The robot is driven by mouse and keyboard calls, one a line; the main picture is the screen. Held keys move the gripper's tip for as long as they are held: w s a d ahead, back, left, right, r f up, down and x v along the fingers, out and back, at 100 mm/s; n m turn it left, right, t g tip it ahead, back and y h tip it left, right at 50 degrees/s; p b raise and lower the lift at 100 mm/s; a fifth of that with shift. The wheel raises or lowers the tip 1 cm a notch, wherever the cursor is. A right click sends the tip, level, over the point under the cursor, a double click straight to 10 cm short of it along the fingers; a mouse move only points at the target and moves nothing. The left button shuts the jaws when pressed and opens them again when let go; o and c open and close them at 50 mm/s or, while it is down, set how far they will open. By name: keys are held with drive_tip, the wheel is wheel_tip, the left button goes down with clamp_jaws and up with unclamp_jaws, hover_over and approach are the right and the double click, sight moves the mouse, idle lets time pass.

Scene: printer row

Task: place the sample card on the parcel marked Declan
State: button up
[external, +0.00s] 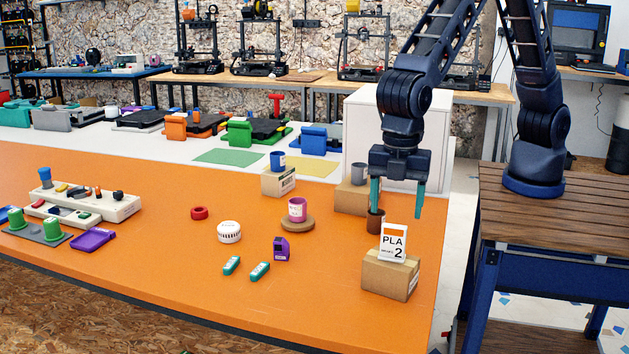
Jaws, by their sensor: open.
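A white card (394,241) with an orange band, reading "PLA" and "2", appears to stand upright on top of the front right cardboard parcel (388,279). A second parcel (271,186) stands further back with a blue mug (278,161) on it. A third parcel (346,200) has a grey mug (358,174) on it. The parcel labels are too small to read, so I cannot tell which says Declan. My gripper (397,207) points down, open and empty, above and slightly behind the card, its teal fingers apart.
A brown cup (376,222) is close below my left finger. A pink mug (297,210) on a round wooden board, a white round tin (229,232), a purple item (281,249) and two teal items stand to the left. The orange table's front is clear.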

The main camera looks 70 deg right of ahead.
sight(394, 225)
drive_tip(key=shift+r, duration=2.1)
drive_tip(key=shift+w+d, duration=0.1)
drive_tip(key=w+d+r+m+t, duration=0.1)
drive_tip(key=w+d+r+m, duration=0.15)
drive_tip(key=d+r, duration=0.65)
drive_tip(key=w+d+r+m, duration=0.1)
drive_tip(key=d+r+m, duration=0.15)
drive_tip(key=d, duration=1.15)
drive_tip(key=w+d+r+m+t, duration=0.1)
drive_tip(key=w+d+r+m, duration=0.15)
drive_tip(key=d+r, duration=0.65)
drive_tip(key=s+d+m+t, duration=0.1)
drive_tip(key=s+d+m, duration=0.2)
drive_tip(key=s+d, duration=0.3)
drive_tip(key=s+d+f+m, duration=0.1)
drive_tip(key=s+d+m, duration=0.3)
drive_tip(key=d, duration=0.8)
drive_tip(key=s+d+f+m+t, duration=0.1)
drive_tip(key=s+d+m, duration=0.2)
drive_tip(key=s+d, duration=0.5)
drive_tip(key=shift+s+d+f+t, duration=0.15)
drive_tip(key=shift+d+f+t, duration=0.15)
drive_tip(key=shift+d, duration=0.55)
